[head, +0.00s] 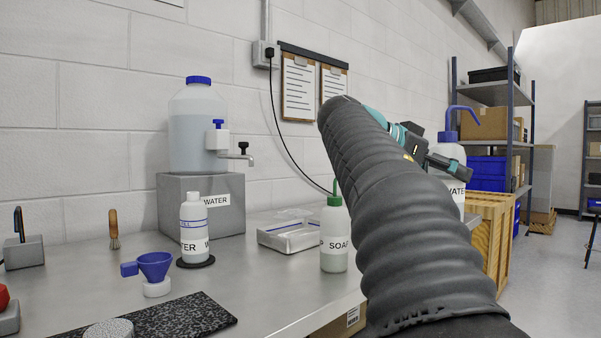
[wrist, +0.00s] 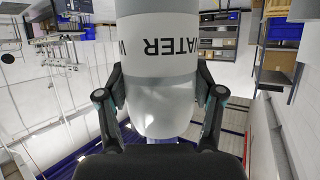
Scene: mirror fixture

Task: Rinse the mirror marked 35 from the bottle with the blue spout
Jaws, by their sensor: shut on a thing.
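The bottle with the blue spout (head: 452,152) is white, bears a WATER label and is held upright at the right of the head view, in the air. My gripper (head: 440,165) is shut on it, partly hidden behind my dark arm. In the wrist view the bottle (wrist: 160,75) fills the space between the two fingers of my gripper (wrist: 158,105), its label upside down in the picture. The spout is not clear in the wrist view. No mirror marked 35 shows in either view.
A wooden crate (head: 490,235) and shelving (head: 488,100) stand at right.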

